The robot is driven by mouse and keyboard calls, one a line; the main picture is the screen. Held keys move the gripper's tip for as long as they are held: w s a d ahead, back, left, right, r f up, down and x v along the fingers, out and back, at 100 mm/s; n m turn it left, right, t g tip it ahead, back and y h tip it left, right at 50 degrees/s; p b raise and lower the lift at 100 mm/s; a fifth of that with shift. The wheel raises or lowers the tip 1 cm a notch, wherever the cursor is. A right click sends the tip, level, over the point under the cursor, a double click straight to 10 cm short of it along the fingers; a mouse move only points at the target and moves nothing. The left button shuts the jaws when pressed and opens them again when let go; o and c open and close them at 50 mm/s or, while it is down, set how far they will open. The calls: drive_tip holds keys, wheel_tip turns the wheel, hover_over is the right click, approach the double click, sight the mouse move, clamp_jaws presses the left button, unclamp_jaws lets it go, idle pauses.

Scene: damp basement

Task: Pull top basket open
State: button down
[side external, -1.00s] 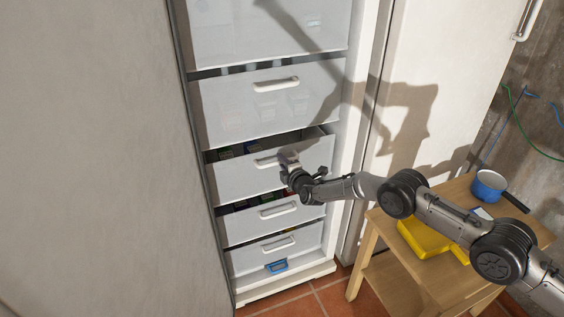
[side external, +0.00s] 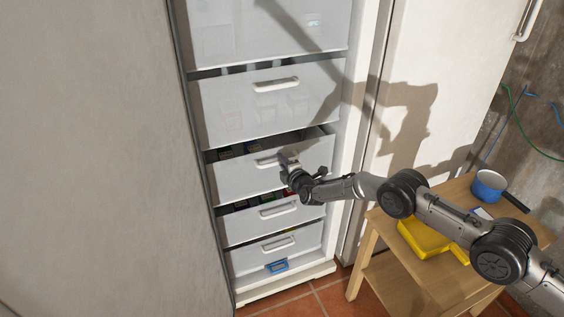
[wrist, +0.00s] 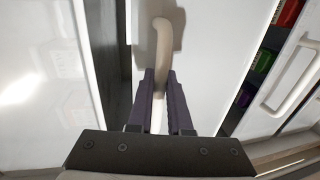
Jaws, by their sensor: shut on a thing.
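A tall white cabinet (side external: 338,150) stands open with a stack of pale, see-through baskets. The top basket in view (side external: 265,30) is cut off by the frame's upper edge. Below it is a second basket (side external: 225,108) with a white handle (side external: 276,85). My gripper (side external: 286,163) is at the third visible basket (side external: 235,185), at the right end of its handle (side external: 265,162). In the wrist view my gripper (wrist: 159,80) has its dark fingers shut around that white handle (wrist: 163,38). Dark and green items show behind this basket's front edge.
Two lower baskets (side external: 240,229) (side external: 242,261) sit beneath; a blue clip-like item (side external: 276,266) is at the lowest. An open white door (side external: 420,65) is at right. A wooden stand (side external: 380,250) holds a blue pan (side external: 489,185) and yellow item (side external: 424,240) under my arm.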

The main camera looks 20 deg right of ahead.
idle(0.3)
drive_tip(key=f+v, duration=0.3)
drive_tip(key=v, duration=1.1)
drive_tip(key=s+f+v, duration=0.1)
drive_tip(key=f+v, duration=0.2)
drive_tip(key=v, duration=1.2)
drive_tip(key=shift+s, duration=0.45)
drive_tip(key=c, duration=1.1)
unclamp_jaws()
drive_tip(key=shift+c, duration=0.2)
drive_tip(key=shift+s, duration=0.1)
drive_tip(key=v, duration=1.3)
drive_tip(key=shift+s, duration=0.35)
